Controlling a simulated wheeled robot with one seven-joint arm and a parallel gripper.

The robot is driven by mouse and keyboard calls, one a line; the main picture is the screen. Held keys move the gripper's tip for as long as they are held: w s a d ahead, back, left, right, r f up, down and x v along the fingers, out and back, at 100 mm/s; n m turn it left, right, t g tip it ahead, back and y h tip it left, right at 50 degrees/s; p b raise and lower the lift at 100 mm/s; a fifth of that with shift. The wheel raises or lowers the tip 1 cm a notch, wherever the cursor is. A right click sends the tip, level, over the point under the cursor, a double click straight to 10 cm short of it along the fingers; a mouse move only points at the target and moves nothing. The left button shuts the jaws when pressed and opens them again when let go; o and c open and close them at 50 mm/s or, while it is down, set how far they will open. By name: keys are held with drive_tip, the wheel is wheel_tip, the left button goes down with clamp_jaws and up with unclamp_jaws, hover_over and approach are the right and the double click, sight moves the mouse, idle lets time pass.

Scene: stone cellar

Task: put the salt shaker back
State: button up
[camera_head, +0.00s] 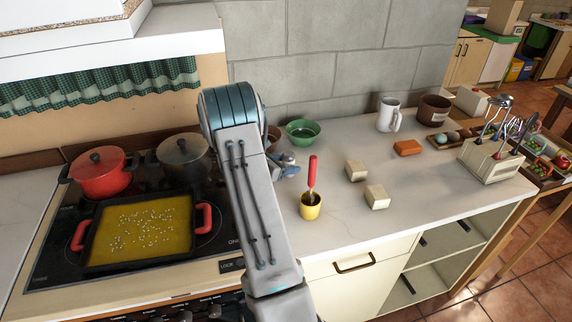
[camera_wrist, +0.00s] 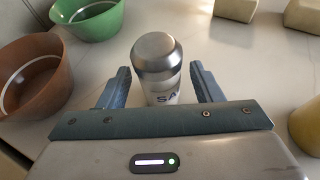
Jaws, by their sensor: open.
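The salt shaker (camera_wrist: 158,62) stands upright on the counter in the wrist view, with a metal cap and a white body with dark letters starting "SA". My gripper (camera_wrist: 160,82) is open, with one finger on each side of the shaker and visible gaps to both. In the head view, my gripper (camera_head: 288,170) is mostly hidden behind my arm, and a small metallic part of the shaker (camera_head: 289,158) seems to show beside it.
A green bowl (camera_head: 302,131) and a brown bowl (camera_wrist: 28,78) stand close by on the left. A yellow cup (camera_head: 311,207) with a red-handled utensil and two pale blocks (camera_head: 376,196) are on the right. The stove holds a yellow-filled pan (camera_head: 92,264). Countertop (camera_head: 345,228) is clear in front.

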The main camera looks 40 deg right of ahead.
drive_tip(key=shift+r, duration=0.15)
drive_tip(key=b+v, duration=0.2)
drive_tip(key=v, duration=0.9)
drive_tip(key=shift+a+r, duration=0.1)
drive_tip(key=shift+a, duration=0.05)
drive_tip(key=s+a+r+m+t+y, duration=0.1)
drive_tip(key=s+a+r+m+y, duration=0.3)
drive_tip(key=s+a, duration=0.3)
drive_tip(key=s+a+r+m+t+y, duration=0.2)
drive_tip(key=s+a+m+y, duration=0.3)
drive_tip(key=a, duration=0.8)
drive_tip(key=s+a+r+m+t+y, duration=0.1)
drive_tip(key=s+a+r+m+y, duration=0.3)
drive_tip(key=s+a+m, duration=0.3)
drive_tip(key=shift+s+a+r+m+t, duration=0.4)
drive_tip(key=shift+s+a+r, duration=0.4)
drive_tip(key=shift+s+a, duration=0.65)
drive_tip(key=shift+w+a, duration=0.2)
